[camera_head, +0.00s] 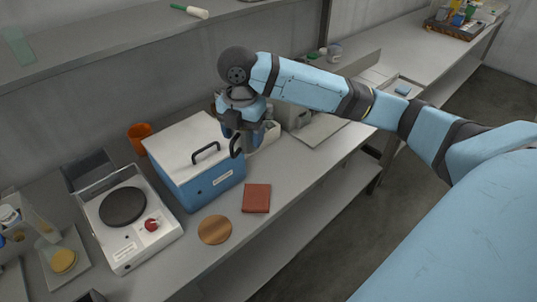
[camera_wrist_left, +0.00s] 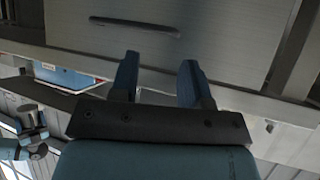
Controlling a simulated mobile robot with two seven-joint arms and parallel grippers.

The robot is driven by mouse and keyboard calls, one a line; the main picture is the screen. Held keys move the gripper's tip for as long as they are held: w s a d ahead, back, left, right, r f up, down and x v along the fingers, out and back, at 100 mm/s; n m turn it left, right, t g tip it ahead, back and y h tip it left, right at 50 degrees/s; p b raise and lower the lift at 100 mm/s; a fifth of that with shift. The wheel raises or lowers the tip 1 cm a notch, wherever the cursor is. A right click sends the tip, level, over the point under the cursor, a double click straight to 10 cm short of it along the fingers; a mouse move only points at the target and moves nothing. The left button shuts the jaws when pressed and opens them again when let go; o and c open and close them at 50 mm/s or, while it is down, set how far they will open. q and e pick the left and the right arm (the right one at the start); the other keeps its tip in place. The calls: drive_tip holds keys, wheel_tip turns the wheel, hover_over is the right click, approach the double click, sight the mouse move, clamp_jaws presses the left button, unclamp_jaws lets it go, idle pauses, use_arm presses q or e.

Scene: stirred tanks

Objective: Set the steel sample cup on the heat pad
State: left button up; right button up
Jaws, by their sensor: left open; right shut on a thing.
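My right gripper (camera_head: 238,146) is above the right part of the blue box in the head view, pointing down. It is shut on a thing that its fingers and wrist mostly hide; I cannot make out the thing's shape. No steel sample cup shows clearly. A red-brown square pad (camera_head: 256,198) lies bare on the bench, in front of the box's right side. A round brown disc (camera_head: 214,230) lies to its left; I cannot tell for sure which is the heat pad. My left gripper (camera_wrist_left: 157,80) is open and empty in the left wrist view, before a grey surface.
The blue box (camera_head: 213,186) has a white lid with a dark handle. A white hot plate (camera_head: 150,240) with a dark round top stands to its left. An orange cup (camera_head: 140,138) is behind the box. The bench's front edge runs just beyond the pad and disc.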

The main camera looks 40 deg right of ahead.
drive_tip(key=shift+s+d+r, duration=0.1)
drive_tip(key=shift+s+d, duration=0.25)
drive_tip(key=shift+s, duration=0.05)
drive_tip(key=shift+s+d, duration=0.15)
drive_tip(key=shift+s, duration=0.05)
hover_over(254, 199)
wheel_tip(254, 199, down, 16)
drive_tip(key=shift+r, duration=0.2)
drive_tip(key=shift+d+f, duration=0.1)
drive_tip(key=shift+f, duration=2.15)
drive_tip(key=shift+f, duration=0.1)
drive_tip(key=o, duration=1)
